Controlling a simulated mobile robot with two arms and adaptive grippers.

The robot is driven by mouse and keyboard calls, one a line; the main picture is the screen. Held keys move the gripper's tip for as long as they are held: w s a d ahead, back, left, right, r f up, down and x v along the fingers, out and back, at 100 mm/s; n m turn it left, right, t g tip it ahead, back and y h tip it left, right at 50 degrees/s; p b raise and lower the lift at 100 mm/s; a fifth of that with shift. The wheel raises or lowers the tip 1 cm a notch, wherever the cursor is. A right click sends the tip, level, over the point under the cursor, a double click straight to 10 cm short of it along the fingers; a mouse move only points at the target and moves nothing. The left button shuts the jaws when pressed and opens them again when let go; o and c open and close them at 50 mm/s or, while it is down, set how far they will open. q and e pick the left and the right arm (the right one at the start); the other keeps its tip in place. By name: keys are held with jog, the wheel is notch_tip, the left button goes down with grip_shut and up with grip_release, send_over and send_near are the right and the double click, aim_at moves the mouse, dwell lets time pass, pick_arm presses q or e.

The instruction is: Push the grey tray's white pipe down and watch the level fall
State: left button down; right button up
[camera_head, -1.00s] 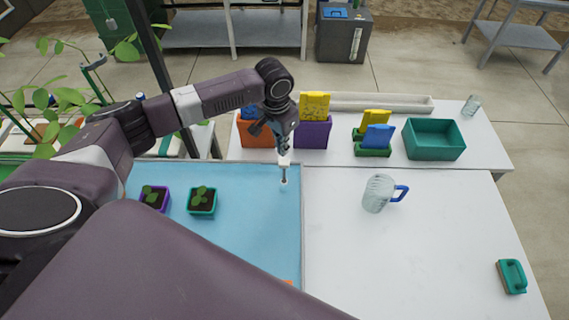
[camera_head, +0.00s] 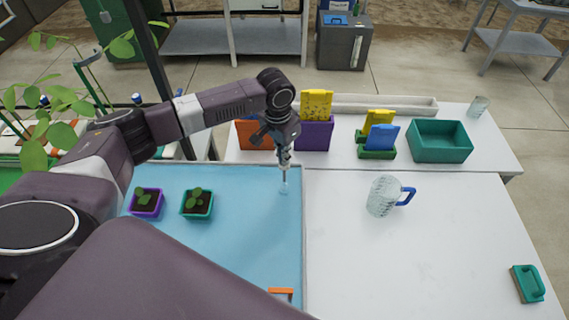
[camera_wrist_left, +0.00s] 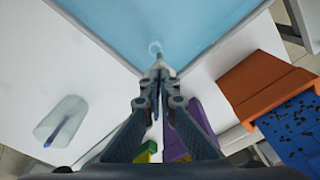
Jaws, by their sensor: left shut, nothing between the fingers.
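The tray (camera_head: 303,228) has a thin grey rim and is filled with blue water across its floor. The white pipe shows only as a small pale ring (camera_head: 284,188) near the tray's far right corner. It also shows as a pale ring in the left wrist view (camera_wrist_left: 155,47). My left gripper (camera_head: 284,167) points straight down over the pipe, fingers shut with nothing between them. In the left wrist view its fingertips (camera_wrist_left: 158,72) lie just beside the ring; I cannot tell whether they touch it. My right gripper is not in view.
Two potted seedlings, purple (camera_head: 146,203) and teal (camera_head: 197,204), stand in the tray. A blue-handled jug (camera_head: 382,196) stands on the white table at right. Orange (camera_head: 251,138) and purple (camera_head: 314,136) holders stand close behind my gripper. A teal bin (camera_head: 440,141) is at back right.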

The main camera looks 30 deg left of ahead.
pick_arm(q)
notch_tip(320, 180, down, 3)
jog(key=shift+s, duration=0.1)
jog(key=shift+s+d+f+b, duration=0.1)
jog(key=shift+s+f+b, duration=0.05)
jog(key=shift+s+b, duration=0.2)
jog(key=shift+f, duration=0.2)
jog(key=shift+s, duration=0.1)
jog(key=s+r+p, duration=0.1)
jog(key=p, duration=0.3)
send_near(282, 167)
jog(key=shift+s+a+r+p, duration=0.2)
jog(key=shift+s+a+r, duration=0.05)
jog(key=shift+s+r, duration=0.3)
jog(key=shift+s+a+r+p, duration=0.15)
jog(key=shift+s+a+r, duration=0.15)
jog(key=shift+s+r, duration=0.25)
